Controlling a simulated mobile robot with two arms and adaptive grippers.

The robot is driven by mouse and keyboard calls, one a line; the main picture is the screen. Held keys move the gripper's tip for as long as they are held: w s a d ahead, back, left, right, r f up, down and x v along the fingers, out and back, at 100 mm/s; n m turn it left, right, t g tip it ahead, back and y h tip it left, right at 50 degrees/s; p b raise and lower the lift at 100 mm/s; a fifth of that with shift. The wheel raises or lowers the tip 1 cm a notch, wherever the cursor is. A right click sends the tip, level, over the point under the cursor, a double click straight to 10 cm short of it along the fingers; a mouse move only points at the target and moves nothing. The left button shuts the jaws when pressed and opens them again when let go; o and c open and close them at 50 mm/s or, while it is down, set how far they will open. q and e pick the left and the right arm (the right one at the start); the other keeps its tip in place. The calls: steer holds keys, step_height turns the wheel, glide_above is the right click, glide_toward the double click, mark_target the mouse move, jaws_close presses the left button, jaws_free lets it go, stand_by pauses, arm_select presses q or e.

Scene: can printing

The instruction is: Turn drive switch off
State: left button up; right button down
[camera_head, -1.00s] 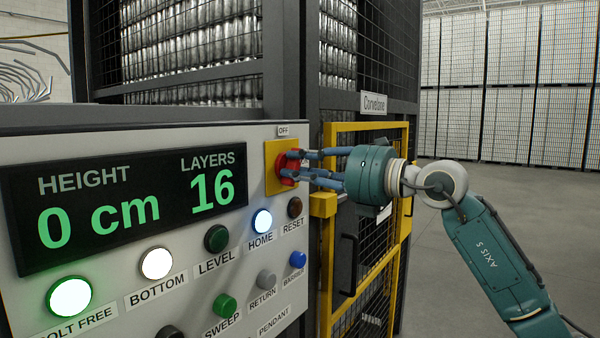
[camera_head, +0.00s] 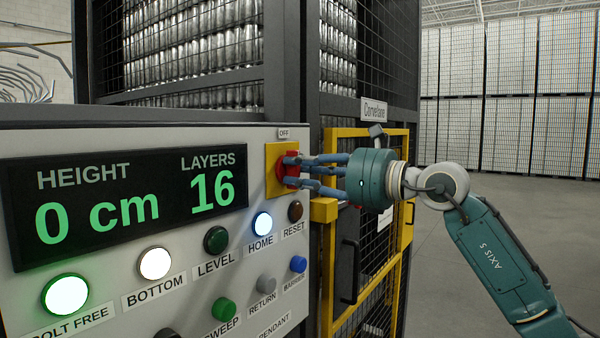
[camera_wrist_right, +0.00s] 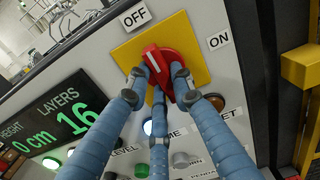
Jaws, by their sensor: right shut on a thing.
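The drive switch is a red rotary knob (camera_head: 283,166) on a yellow square plate (camera_head: 272,192) at the upper right of the control panel. The wrist view shows the knob (camera_wrist_right: 152,62) with a white line that points up toward the "OFF" label (camera_wrist_right: 135,15). The "ON" label (camera_wrist_right: 218,40) is to the right of the plate there. My right gripper (camera_head: 292,171) is shut on the knob, with its blue fingers around it; the wrist view shows the fingertips (camera_wrist_right: 160,88) against its sides. Part of the knob is hidden by the fingers. My left gripper is not in view.
The control panel (camera_head: 200,270) has a display (camera_head: 125,205) reading "HEIGHT 0 cm" and "LAYERS 16", with several buttons below. A yellow-framed mesh gate (camera_head: 365,134) stands close behind my right gripper. Open floor (camera_head: 530,220) lies to the right.

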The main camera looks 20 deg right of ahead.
steer(key=shift+f, duration=0.2)
steer(key=c, duration=1.5)
jaws_free()
steer(key=shift+r, duration=0.1)
steer(key=v, duration=1.2)
